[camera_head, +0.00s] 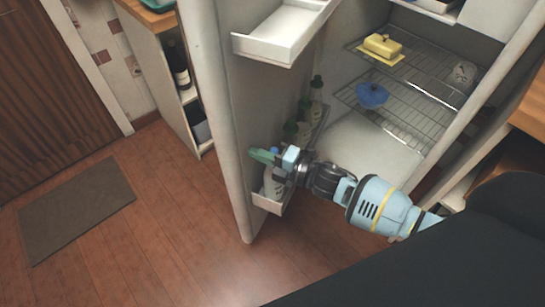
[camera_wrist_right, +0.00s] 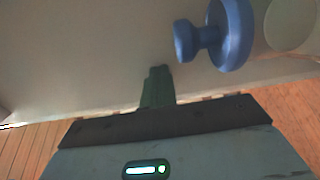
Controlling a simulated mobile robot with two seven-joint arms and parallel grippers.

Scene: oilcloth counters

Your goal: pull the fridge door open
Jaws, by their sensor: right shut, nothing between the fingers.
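The fridge door (camera_head: 218,100) stands wide open, swung out to the left, with its inner side and shelves facing the fridge interior. My right gripper (camera_head: 262,156) is at the inner side of the door, above the lower door shelf (camera_head: 268,203). Its green fingers are shut and empty, pointing at the door's inner face; they also show in the wrist view (camera_wrist_right: 157,88). I cannot tell whether they touch the door. The door's outer handle is hidden. My left gripper is not in view.
Dark bottles (camera_head: 315,90) stand in the door shelf behind my gripper. Wire racks (camera_head: 415,115) inside hold a yellow butter dish (camera_head: 382,45) and a blue bowl (camera_head: 371,95). A side cabinet (camera_head: 170,100) is left of the door. The wooden floor (camera_head: 170,230) there is clear except for a mat (camera_head: 75,208).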

